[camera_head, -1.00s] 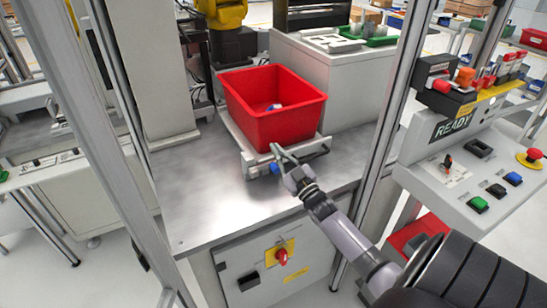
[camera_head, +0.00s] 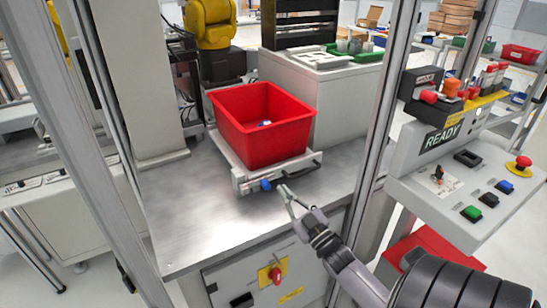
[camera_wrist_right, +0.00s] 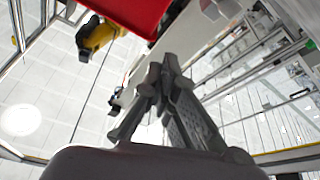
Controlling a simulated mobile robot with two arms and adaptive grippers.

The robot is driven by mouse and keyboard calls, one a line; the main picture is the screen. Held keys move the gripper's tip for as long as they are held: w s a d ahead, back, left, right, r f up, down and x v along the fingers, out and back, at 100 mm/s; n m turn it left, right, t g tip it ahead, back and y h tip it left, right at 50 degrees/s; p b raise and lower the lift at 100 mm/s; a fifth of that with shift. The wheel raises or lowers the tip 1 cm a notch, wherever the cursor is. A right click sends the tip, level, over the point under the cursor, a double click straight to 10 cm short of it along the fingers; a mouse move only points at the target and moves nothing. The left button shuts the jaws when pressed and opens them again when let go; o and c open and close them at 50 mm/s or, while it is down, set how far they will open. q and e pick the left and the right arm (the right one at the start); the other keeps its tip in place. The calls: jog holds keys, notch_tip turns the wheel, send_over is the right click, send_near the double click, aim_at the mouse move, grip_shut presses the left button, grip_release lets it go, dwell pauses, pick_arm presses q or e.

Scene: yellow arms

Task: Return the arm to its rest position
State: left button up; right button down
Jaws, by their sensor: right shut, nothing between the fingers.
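My right arm comes in from the lower right in the head view. Its gripper (camera_head: 287,195) is shut and empty, just in front of the tray fixture (camera_head: 240,182) and apart from it. In the right wrist view the gripper's fingers (camera_wrist_right: 162,72) rise together in the middle. My left gripper shows in neither view.
A red bin (camera_head: 262,140) sits on the fixture with a small blue-and-white item (camera_head: 264,124) inside. The metal table (camera_head: 195,215) is bare in front. Frame posts (camera_head: 375,110) stand at both sides. A control panel (camera_head: 465,185) with buttons is at the right.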

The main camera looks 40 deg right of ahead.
jog(key=s+a+f+m+g+y, duration=0.1)
jog(key=s+a+f+g, duration=0.2)
jog(key=a+f+g, duration=0.7)
jog(key=s+a+f+g+y, duration=0.15)
jog(key=s+a+g, duration=0.25)
jog(key=s+a, duration=0.45)
jog(key=s+a+f+g, duration=0.2)
jog(key=s+a+g, duration=0.2)
jog(key=s+a, duration=0.45)
notch_tip(320, 180, down, 25)
jog(key=s+d+g, duration=0.1)
jog(key=s+d, duration=0.1)
jog(key=s, duration=0.1)
jog(key=s+d+f+g, duration=0.1)
jog(key=s+d+f, duration=0.2)
jog(key=s+f, duration=1.4)
jog(key=shift+f, duration=0.25)
